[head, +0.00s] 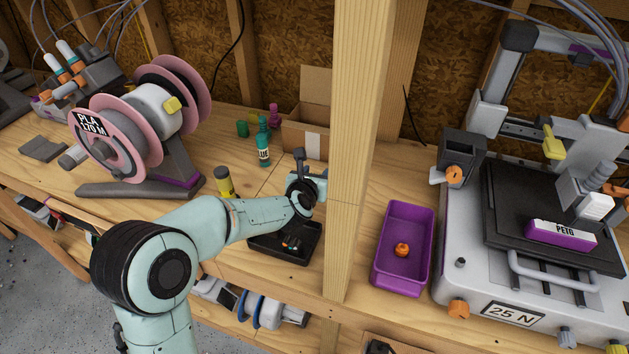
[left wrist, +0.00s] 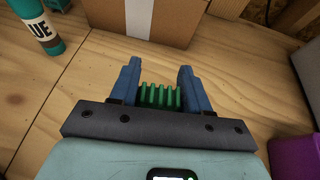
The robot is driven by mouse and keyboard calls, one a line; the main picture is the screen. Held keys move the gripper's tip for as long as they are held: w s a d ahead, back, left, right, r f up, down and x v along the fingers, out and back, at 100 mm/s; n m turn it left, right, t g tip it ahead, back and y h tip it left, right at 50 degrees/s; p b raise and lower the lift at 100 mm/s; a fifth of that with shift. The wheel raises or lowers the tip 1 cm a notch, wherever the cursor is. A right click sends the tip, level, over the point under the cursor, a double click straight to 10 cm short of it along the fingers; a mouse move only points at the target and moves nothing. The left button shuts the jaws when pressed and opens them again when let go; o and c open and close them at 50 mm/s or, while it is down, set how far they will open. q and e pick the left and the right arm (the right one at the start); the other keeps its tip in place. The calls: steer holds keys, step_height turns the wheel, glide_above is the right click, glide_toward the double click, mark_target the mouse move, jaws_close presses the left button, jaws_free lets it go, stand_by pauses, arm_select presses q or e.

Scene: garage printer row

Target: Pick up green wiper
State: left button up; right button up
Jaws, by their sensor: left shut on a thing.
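The green wiper (left wrist: 160,96) shows in the left wrist view as a ridged green piece between the two blue fingers of my left gripper (left wrist: 159,68). The gripper is shut on it. In the head view, my left gripper (head: 316,180) is partly hidden behind its own wrist, close to the wooden post and above the bench. I cannot make out the wiper in the head view. My right gripper is not in view.
A wooden post (head: 352,150) stands right beside my left gripper. A cardboard box (head: 302,140) and a glue bottle (head: 263,145) are behind it. A black tray (head: 312,252) lies below.

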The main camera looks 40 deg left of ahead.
arm_select(q)
step_height(320, 180, up, 16)
steer(key=p, duration=0.8)
steer(key=shift+r, duration=0.2)
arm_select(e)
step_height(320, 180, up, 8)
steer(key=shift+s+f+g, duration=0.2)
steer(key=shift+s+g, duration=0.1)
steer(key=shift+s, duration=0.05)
